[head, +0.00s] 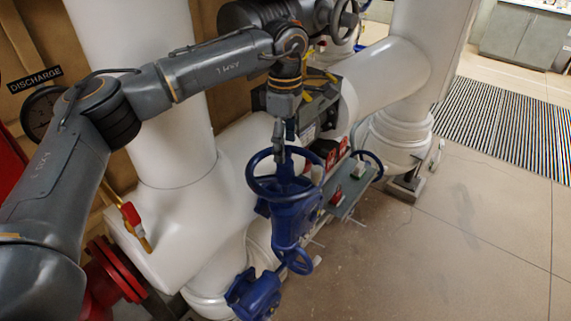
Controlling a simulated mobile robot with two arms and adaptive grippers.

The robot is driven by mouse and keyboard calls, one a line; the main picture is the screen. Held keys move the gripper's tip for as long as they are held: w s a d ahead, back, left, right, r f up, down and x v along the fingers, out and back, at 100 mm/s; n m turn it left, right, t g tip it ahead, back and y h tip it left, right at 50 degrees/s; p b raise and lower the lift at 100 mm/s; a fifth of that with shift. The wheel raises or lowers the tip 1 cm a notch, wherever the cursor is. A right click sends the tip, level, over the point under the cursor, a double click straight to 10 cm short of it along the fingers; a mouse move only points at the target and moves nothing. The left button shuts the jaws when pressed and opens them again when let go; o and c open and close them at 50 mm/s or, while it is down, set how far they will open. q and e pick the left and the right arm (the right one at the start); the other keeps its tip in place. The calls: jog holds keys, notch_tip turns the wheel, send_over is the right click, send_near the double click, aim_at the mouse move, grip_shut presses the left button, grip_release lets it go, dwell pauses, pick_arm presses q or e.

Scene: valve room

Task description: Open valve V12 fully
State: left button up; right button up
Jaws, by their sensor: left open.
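A blue valve with a round handwheel (262,188) stands in the middle of the head view, in front of the white pipes. The wheel lies roughly flat on top of its blue body (290,222). No V12 tag is readable, so I cannot tell for certain that this is V12. My left gripper (279,150) points down at the far part of this wheel, by the rim and hub. It is open, and its fingertips are small and partly lost against the blue. I cannot tell whether they touch the wheel. My right gripper is out of view.
A grey panel (345,191) with red parts is close on the right. A dark handwheel (345,18) is at the top. A red-handled lever (131,213) is at left. The floor (450,240) at right is clear.

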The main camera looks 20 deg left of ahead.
aim_at(285, 167)
pick_arm(q)
jog(key=m, duration=1.4)
jog(key=shift+p, duration=0.4)
jog(key=shift+f, duration=0.1)
jog(key=shift+f+b, duration=2.35)
jog(key=shift+f, duration=1.1)
jog(key=shift+s, duration=0.1)
